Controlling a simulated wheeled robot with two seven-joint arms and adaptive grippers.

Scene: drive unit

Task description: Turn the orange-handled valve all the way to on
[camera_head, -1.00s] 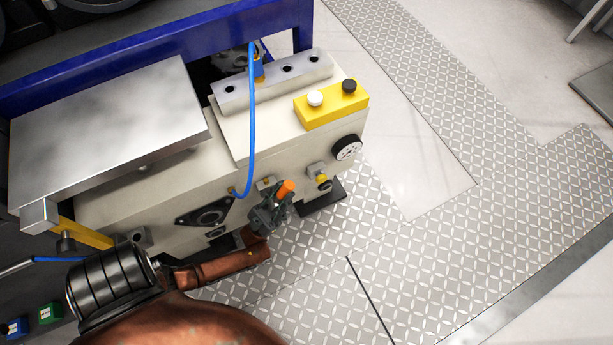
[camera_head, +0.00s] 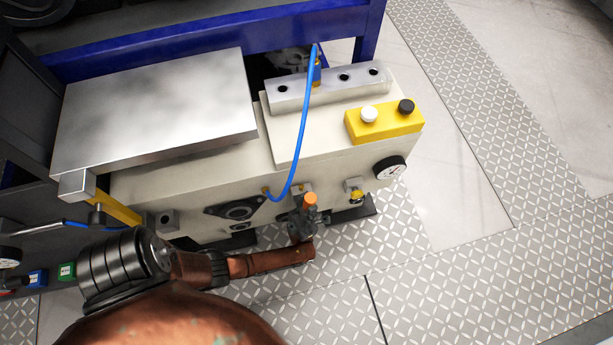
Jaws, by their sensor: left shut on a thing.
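The orange valve handle (camera_head: 310,198) shows at the front face of the cream drive unit (camera_head: 190,185), below the blue hose. My left gripper (camera_head: 303,215) is at the valve, shut on the handle, with the handle's orange end sticking up above the fingers. The valve body behind the fingers is mostly hidden. I cannot read an on or off mark on it. My right gripper is not in view.
A blue hose (camera_head: 308,125) curves down close to the left of the gripper. A yellow box with two buttons (camera_head: 385,124), a round gauge (camera_head: 389,168) and a small yellow knob (camera_head: 356,195) are to the right. The patterned floor (camera_head: 450,280) is clear.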

